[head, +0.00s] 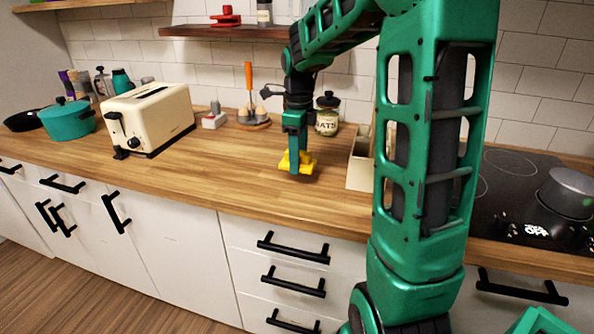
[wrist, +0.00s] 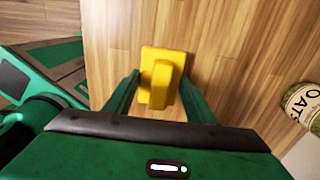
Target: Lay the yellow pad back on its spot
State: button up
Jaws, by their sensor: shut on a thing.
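The yellow pad (head: 306,160) is at the lower end of my gripper in the head view, over the wooden counter between the toaster and a beige box. In the wrist view the yellow pad (wrist: 164,58) has a raised grip along its middle. My gripper (head: 296,170) points down, with its fingers on either side of that grip. The fingers of my gripper (wrist: 158,92) also show in the wrist view, shut on the pad. I cannot tell whether the pad touches the counter. No marked spot for the pad is clearly visible.
An oats jar (head: 327,116) stands behind my gripper, and a beige box (head: 360,172) is close on the right. Eggs in a holder (head: 253,122) and a cream toaster (head: 150,116) are to the left. The counter (head: 225,175) in front of the toaster is clear.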

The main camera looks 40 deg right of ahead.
aim_at(300, 179)
jog(key=shift+d+f, duration=0.3)
jog(key=shift+d, duration=0.15)
jog(key=shift+f, duration=1.95)
jog(key=o, duration=1)
jog(key=shift+f, duration=0.1)
